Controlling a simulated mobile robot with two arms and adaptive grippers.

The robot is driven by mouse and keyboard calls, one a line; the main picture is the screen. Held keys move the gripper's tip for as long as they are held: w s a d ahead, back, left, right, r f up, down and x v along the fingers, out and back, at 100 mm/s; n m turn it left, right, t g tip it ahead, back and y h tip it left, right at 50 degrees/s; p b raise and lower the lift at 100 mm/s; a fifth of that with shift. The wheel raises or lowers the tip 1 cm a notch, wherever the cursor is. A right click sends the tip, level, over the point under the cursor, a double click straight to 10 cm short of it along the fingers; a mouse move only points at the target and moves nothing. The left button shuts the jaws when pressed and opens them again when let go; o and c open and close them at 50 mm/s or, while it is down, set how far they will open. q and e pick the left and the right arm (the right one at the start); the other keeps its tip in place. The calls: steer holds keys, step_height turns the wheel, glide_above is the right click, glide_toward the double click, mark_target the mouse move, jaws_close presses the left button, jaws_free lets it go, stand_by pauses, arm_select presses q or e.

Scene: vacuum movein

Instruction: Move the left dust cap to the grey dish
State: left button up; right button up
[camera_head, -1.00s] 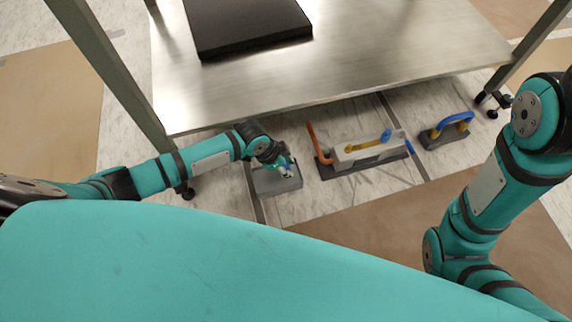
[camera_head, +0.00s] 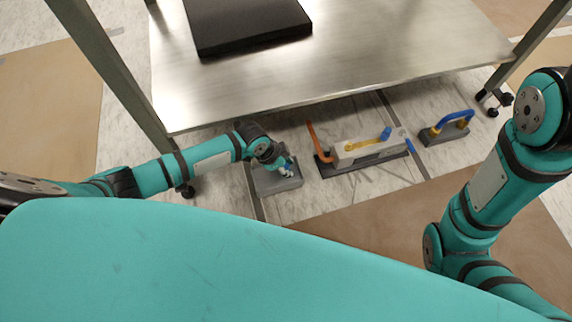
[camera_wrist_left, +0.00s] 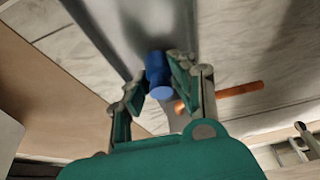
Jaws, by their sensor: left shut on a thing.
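My left gripper (camera_head: 284,167) is over the grey dish (camera_head: 291,184), a low grey block on the floor under the table's front edge. In the left wrist view my left gripper (camera_wrist_left: 166,87) is shut on a blue dust cap (camera_wrist_left: 158,70), which sits between the fingertips. The cap is small and partly hidden in the head view. I cannot tell whether it touches the dish. My right arm shows at the right, but its gripper is out of view.
A grey-white unit (camera_head: 367,148) with an orange handle (camera_head: 320,142), a yellow lever and blue parts stands right of the dish. Farther right is a block with a blue arched handle (camera_head: 456,117). The steel table (camera_head: 380,60) overhangs behind; a table leg (camera_head: 120,90) stands left.

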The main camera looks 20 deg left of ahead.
arm_select(q)
steer(key=shift+f, duration=0.1)
steer(key=o, duration=0.8)
steer(key=shift+o, duration=0.6)
steer(key=o, duration=0.4)
